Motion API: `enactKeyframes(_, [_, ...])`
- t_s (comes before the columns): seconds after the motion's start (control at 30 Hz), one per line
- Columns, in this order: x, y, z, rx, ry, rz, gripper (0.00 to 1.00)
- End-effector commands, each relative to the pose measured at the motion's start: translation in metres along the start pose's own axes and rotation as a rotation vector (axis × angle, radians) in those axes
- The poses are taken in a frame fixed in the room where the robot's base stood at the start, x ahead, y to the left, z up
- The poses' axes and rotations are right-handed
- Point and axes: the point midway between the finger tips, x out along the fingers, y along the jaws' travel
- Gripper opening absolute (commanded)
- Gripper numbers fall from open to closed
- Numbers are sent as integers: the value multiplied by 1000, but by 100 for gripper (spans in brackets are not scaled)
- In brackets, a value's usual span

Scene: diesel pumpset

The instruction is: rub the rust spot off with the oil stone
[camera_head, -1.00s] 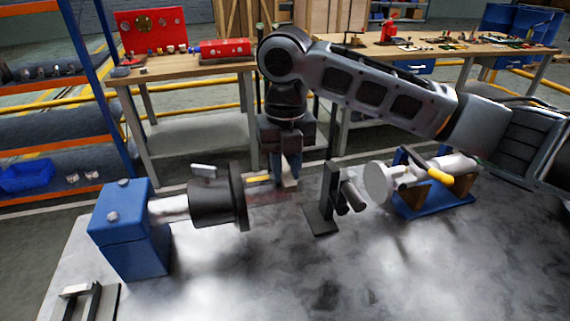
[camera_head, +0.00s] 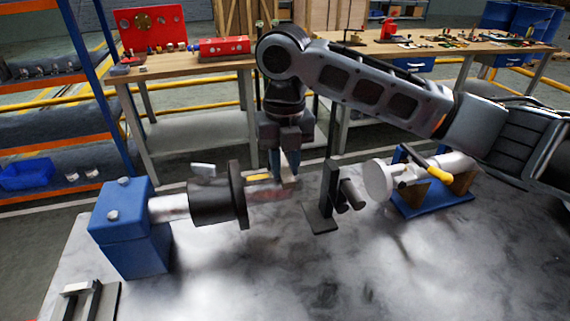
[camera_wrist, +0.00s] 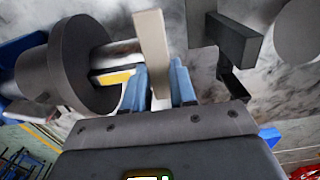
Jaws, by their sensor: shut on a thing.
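My gripper (camera_head: 286,165) points down beside the dark flange, over the shaft, with its blue fingers shut on the oil stone. The oil stone (camera_wrist: 152,50) is a pale beige bar between the fingertips in the wrist view; its lower end also shows under the fingers in the head view (camera_head: 289,182). The shaft (camera_wrist: 118,53) runs out of the dark round coupling (camera_head: 213,202) toward the stone. The stone is at or very near the shaft; I cannot tell if they touch. I cannot make out the rust spot for certain; reddish-brown colour shows on the shaft (camera_head: 262,191) beside the stone.
A blue bearing block (camera_head: 130,228) stands at the left end. A black upright stand (camera_head: 325,195) is close right of my gripper, with a silver machine part on a blue cradle (camera_head: 435,200) beyond.

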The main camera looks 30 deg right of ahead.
Motion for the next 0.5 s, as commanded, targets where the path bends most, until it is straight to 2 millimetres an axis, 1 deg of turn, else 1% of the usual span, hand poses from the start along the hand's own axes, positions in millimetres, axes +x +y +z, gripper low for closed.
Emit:
enactKeyframes(0.3, [-2, 0, -19, -1, 2, 0, 2])
enactKeyframes(0.4, [-2, 0, -22, 0, 1, 1, 2])
enactKeyframes(0.5, [-2, 0, -21, 0, 1, 0, 2])
